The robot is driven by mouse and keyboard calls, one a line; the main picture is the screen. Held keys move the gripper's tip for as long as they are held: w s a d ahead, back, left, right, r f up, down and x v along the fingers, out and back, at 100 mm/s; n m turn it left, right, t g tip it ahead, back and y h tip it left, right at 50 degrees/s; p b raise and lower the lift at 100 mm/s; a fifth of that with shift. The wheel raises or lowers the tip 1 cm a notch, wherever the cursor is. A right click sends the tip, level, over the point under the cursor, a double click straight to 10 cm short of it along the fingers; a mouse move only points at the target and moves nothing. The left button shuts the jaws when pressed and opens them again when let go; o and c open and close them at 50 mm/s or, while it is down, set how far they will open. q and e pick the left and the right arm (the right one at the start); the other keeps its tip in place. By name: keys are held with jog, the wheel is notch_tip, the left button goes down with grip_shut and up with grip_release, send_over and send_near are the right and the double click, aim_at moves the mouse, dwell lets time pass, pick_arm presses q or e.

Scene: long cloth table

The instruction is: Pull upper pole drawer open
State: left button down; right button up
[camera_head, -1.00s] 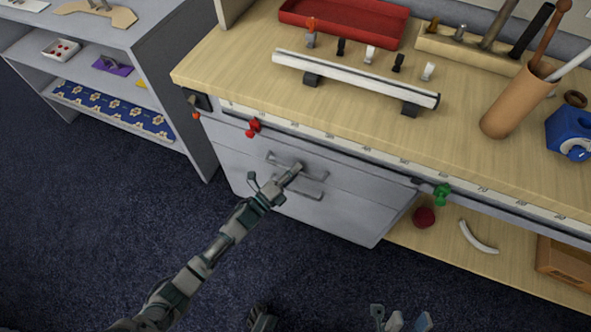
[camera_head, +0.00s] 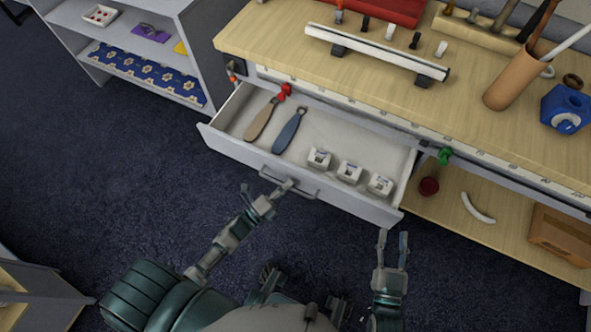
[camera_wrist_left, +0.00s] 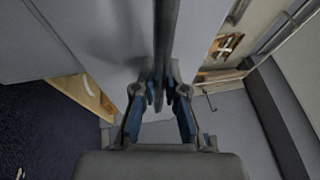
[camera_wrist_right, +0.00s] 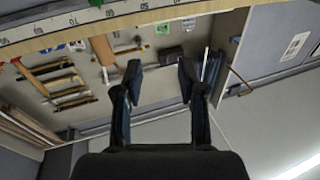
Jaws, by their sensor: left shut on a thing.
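The upper drawer (camera_head: 235,147) is pulled well out from under the workbench. Inside lie a brown-handled tool (camera_head: 262,120), a blue-handled tool (camera_head: 290,130) and three small white boxes (camera_head: 349,172). My left gripper (camera_head: 284,187) is at the drawer's bar handle (camera_head: 304,191), near its left end. In the left wrist view its fingers (camera_wrist_left: 160,100) are closed around the dark bar. My right gripper (camera_head: 393,240) is open and empty, in front of the drawer's right corner. The right wrist view also shows its fingers (camera_wrist_right: 157,78) apart with nothing between them.
The wooden workbench top (camera_head: 270,50) carries a long rail (camera_head: 375,52), a red tray (camera_head: 385,8) and a tool cup (camera_head: 512,85). A green clamp (camera_head: 444,156) sits on its front edge. A grey shelf (camera_head: 190,40) stands at left. Dark floor (camera_head: 130,180) is clear in front.

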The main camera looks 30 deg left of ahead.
pick_arm(q)
jog(key=s+a+p, duration=0.1)
jog(key=s, duration=0.6)
jog(key=shift+s+f, duration=0.25)
jog(key=shift+s, duration=0.1)
pick_arm(e)
jog(key=shift+s+d+f+g+h, duration=0.15)
jog(key=shift+s+f+g+h, duration=0.05)
jog(key=shift+f+g, duration=0.55)
jog(key=shift+s+d+f+g+h, duration=0.2)
jog(key=shift+f+g, duration=0.3)
jog(key=shift+f, duration=0.35)
jog(key=shift+s+d+f+g+h, duration=0.1)
jog(key=shift+s+f+g+h, duration=0.1)
jog(key=shift+f+g, duration=0.55)
jog(key=shift+f, duration=0.1)
pick_arm(q)
jog(key=c, duration=1.2)
grip_release()
jog(key=shift+a, duration=0.1)
jog(key=v, duration=1.2)
jog(key=shift+a, duration=0.25)
pick_arm(e)
jog(key=shift+w+a, duration=0.1)
jog(key=shift+a, duration=0.1)
pick_arm(q)
jog(key=shift+w+d, duration=0.1)
jog(key=shift+d, duration=0.05)
pick_arm(e)
jog(key=shift+d, duration=0.2)
